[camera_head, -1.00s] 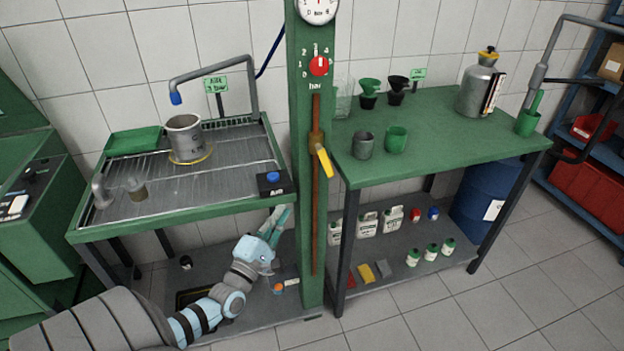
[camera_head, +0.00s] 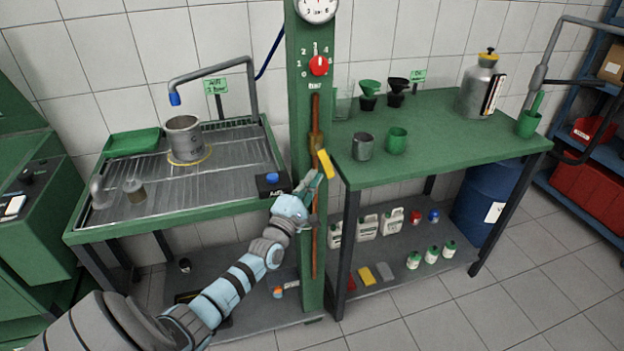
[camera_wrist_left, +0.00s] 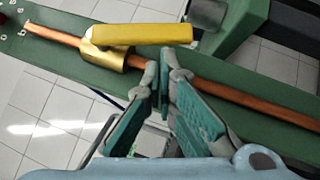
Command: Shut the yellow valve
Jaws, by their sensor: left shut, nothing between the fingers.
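The yellow valve lever (camera_head: 326,164) sits on a brass body on the copper pipe (camera_head: 315,240) that runs down the green column. In the head view the lever slants down to the right, off the line of the pipe. In the left wrist view the yellow lever (camera_wrist_left: 140,34) sticks out from the brass body (camera_wrist_left: 106,55). My left gripper (camera_head: 317,175) is just below and beside the lever. The wrist view shows its fingertips (camera_wrist_left: 163,62) together just short of the lever, with nothing held; contact cannot be made out. My right gripper is not in view.
A red knob (camera_head: 319,65) and a gauge (camera_head: 317,8) are higher on the green column (camera_head: 301,120). A black box with a blue button (camera_head: 272,183) is close left of my gripper. The green table (camera_head: 445,140) edge is close on the right.

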